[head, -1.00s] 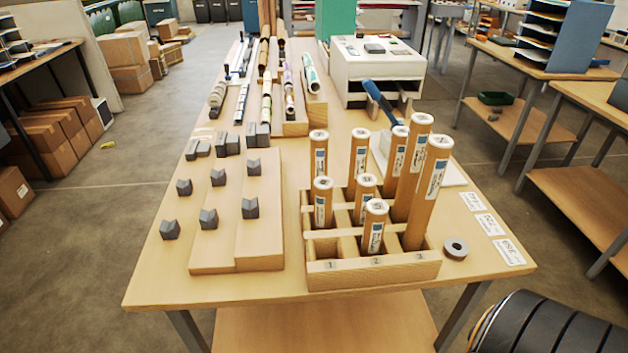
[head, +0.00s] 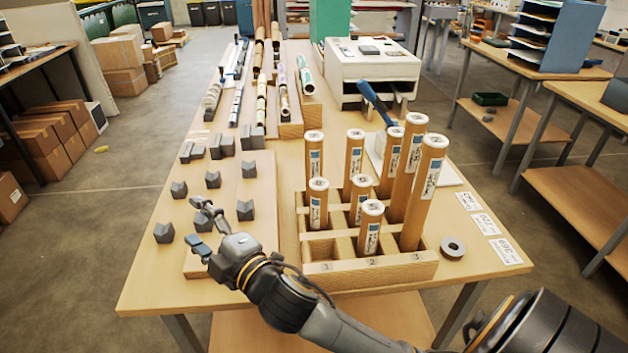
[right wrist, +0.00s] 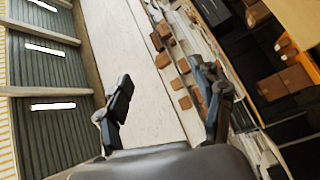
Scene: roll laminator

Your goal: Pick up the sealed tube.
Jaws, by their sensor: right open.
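Several brown cardboard tubes with white end caps and labels stand upright in a wooden rack (head: 400,271) numbered 1, 2 and 3. Taller tubes, one at the right front (head: 424,190), lean slightly; shorter ones include the front tube (head: 370,230) and the left tube (head: 317,205). I cannot tell which tube is the sealed one. My right gripper (head: 199,222) is open and empty, above the grey V-blocks and wooden boards left of the rack, apart from every tube. Its two spread fingers also show in the right wrist view (right wrist: 162,80). My left gripper is out of view.
Grey V-blocks (head: 178,190) stand on and beside the boards near my right gripper. A grey ring (head: 453,248) and white label cards (head: 489,225) lie right of the rack. A white laminator (head: 375,68) with a blue lever and rows of rolls stand farther back.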

